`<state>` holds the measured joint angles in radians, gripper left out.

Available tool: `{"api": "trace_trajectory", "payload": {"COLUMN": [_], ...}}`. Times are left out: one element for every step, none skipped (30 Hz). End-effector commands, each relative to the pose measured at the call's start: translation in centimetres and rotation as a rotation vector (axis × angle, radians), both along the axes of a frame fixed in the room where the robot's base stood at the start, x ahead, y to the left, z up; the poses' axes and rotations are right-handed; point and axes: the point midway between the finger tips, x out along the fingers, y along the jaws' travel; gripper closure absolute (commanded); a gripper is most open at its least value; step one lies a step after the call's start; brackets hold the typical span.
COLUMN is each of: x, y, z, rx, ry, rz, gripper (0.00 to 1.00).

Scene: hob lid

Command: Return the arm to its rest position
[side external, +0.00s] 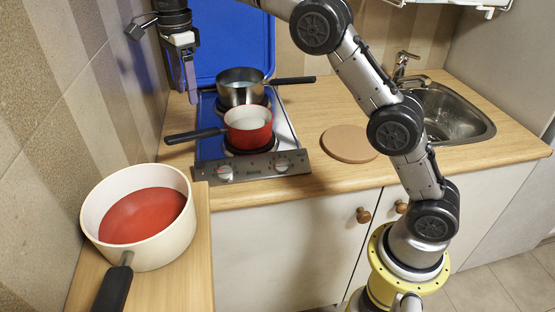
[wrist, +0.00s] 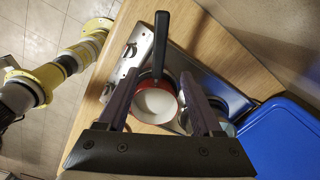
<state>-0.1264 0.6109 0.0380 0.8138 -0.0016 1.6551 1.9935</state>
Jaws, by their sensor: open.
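My gripper (side external: 186,88) hangs at the upper left in the side view, left of the hob and above it. In the wrist view its two fingers (wrist: 158,84) are apart with nothing held between them. Below and beyond them is the red pan (wrist: 162,80) with a white inside and a black handle. In the side view the red pan (side external: 249,138) stands on the front of the hob (side external: 206,152), handle pointing left. A steel pot (side external: 240,95) stands on the rear burner, handle to the right. The blue hob lid (side external: 228,40) stands raised behind it.
A large cream pot (side external: 170,254) with red contents stands on the near left counter. A round wooden board (side external: 349,144) lies right of the hob. The sink (side external: 450,112) and tap (side external: 404,66) are further right. A tiled wall (side external: 70,90) is close on the left.

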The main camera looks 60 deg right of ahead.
Motion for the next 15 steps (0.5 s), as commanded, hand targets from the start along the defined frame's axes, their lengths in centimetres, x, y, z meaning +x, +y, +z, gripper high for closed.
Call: {"api": "trace_trajectory", "payload": {"x": [-0.4, -0.9, -1.8, -2.7, -3.6, -5.0, -6.1, -7.1, -8.5, -9.6, -10.7, -12.1, -13.2, -14.3, -15.8], "y": [-0.3, -0.6, -0.9, -1.2, -1.5, -1.9, -2.2, -2.5, -2.8, -3.1, -3.3, -3.7, -3.9, -4.1, -4.4], "z": [2.1, 3.2, 4.6, 5.6, 6.6, 7.9, 8.7, 9.5, 10.3, 10.8, 11.2, 11.7, 12.0, 12.3, 12.5], "rx": [0.005, 0.007, 0.009, 0.010, 0.011, 0.013, 0.014, 0.014, 0.013, 0.011, 0.009, 0.006, 0.002, -0.002, -0.010], "ry": [-0.039, -0.057, -0.075, -0.087, -0.097, -0.114, -0.125, -0.137, -0.153, -0.165, -0.177, -0.193, -0.205, -0.218, -0.235], "rz": [-0.005, -0.008, -0.013, -0.016, -0.020, -0.025, -0.026, -0.020, -0.003, 0.013, 0.032, 0.064, 0.090, 0.119, 0.159], "gripper": [0.33, 0.33, 0.33, 0.33, 0.33, 0.33, 0.33, 0.33, 0.33, 0.33, 0.33, 0.33, 0.33, 0.33, 0.33]}}
